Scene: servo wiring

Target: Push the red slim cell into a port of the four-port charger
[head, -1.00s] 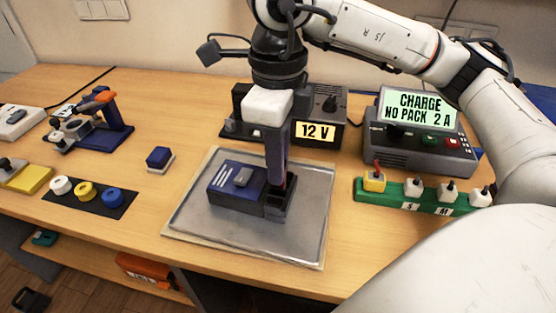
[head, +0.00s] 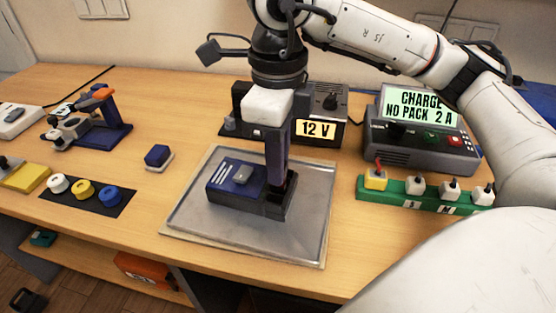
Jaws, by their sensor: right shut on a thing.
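A dark blue box with a black end section (head: 236,205), which looks like the charger, sits on the grey metal tray (head: 312,225). A small grey block shows on its top. My right gripper (head: 278,182) points straight down at the black end of the box, its fingertips at or inside the opening there. It is shut on a thin thing that the fingers and box hide; I take it to be the red slim cell. How deep it sits in the port cannot be seen. My left gripper is not in view.
A grey unit with a lit display (head: 420,107) and a 12 V supply (head: 318,131) stand behind. A green strip with several plugs (head: 405,190) is to the right. A small blue block (head: 158,155) and coloured spools (head: 83,190) lie left.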

